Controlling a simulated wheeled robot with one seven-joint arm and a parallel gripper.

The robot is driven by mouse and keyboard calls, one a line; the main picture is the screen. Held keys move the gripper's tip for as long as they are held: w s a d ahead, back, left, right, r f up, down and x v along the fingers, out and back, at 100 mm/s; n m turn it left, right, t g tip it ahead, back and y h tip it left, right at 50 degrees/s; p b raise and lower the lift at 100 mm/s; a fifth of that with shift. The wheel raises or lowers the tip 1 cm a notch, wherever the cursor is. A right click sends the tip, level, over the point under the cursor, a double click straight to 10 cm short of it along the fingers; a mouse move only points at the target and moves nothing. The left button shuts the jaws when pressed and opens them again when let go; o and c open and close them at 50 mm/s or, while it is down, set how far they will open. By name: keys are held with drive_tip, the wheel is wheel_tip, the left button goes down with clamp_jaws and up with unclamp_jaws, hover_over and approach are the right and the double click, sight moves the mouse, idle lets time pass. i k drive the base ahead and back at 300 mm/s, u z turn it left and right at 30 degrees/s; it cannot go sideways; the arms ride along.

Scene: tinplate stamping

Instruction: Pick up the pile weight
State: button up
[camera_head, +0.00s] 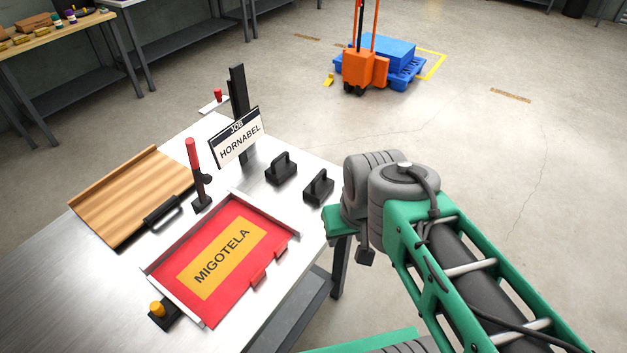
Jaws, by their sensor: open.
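My gripper (364,256) shows only in part below my grey wrist joints, right of and apart from both blocks. It is open, and nothing shows in it. Its fingertips are largely hidden.
On the steel table (75,265) are a red MIGOTELA sheet (250,226) in a tray, a wooden board (130,195), a red-handled clamp (194,160), a yellow-topped piece (157,309) and the HORNABEL sign (240,146). An orange pallet truck (360,68) stands behind. Floor to the right is clear.

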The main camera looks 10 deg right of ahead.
sight(319, 188)
drive_tip(key=u, duration=3.25)
drive_tip(key=k, duration=1.15)
drive_tip(key=z, duration=0.25)
drive_tip(key=i, duration=0.2)
